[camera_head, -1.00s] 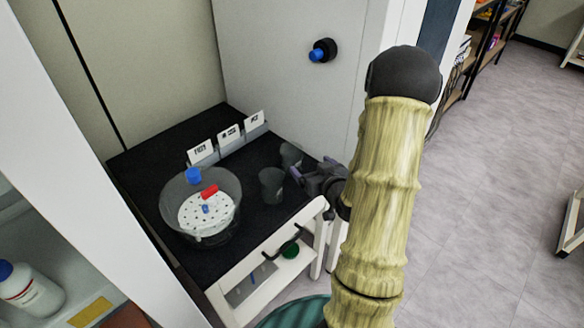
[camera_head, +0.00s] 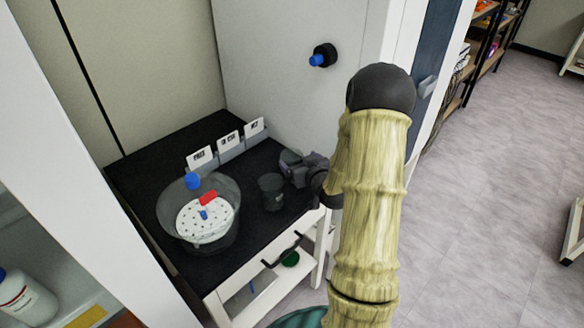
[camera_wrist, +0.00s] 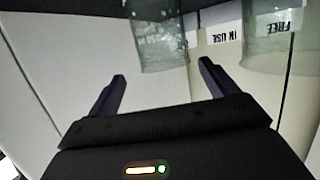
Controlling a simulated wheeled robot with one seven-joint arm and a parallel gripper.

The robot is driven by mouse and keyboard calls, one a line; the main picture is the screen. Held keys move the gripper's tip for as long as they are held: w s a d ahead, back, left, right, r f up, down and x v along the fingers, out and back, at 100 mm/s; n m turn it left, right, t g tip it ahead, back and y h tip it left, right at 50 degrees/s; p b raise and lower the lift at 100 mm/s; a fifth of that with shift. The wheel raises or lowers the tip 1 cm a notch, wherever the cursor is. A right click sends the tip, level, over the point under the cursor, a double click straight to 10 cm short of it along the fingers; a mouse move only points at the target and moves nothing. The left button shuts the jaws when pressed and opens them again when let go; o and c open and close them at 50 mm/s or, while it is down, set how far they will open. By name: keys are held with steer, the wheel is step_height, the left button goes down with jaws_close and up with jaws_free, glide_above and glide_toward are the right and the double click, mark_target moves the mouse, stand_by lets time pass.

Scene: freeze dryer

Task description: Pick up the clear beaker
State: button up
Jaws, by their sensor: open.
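One clear beaker (camera_head: 271,192) stands upright on the black bench top, to the left of my gripper (camera_head: 289,166) in the head view. In the wrist view, which looks upside down, a clear beaker (camera_wrist: 160,45) lies ahead of my gripper (camera_wrist: 162,72), roughly in line with the space between the fingertips. A second clear beaker (camera_wrist: 270,42) is off to the right there. My gripper is open and nothing is clamped in it.
A large clear round vessel (camera_head: 228,232) with a white perforated disc stands at the bench's left. Label cards (camera_head: 228,141) reading FREE, IN USE and a third word stand at the back. A grey-white cabinet wall (camera_head: 280,60) rises behind.

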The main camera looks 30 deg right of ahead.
mark_target(288, 152)
steer(key=shift+a+p+x, duration=0.15)
steer(key=shift+p+x, duration=0.1)
steer(key=shift+x, duration=1.05)
steer(key=shift+a+p+x, duration=0.2)
steer(key=shift+p+x, duration=0.05)
steer(key=shift+x, duration=1.1)
steer(key=c, duration=1.4)
step_height(288, 152, up, 10)
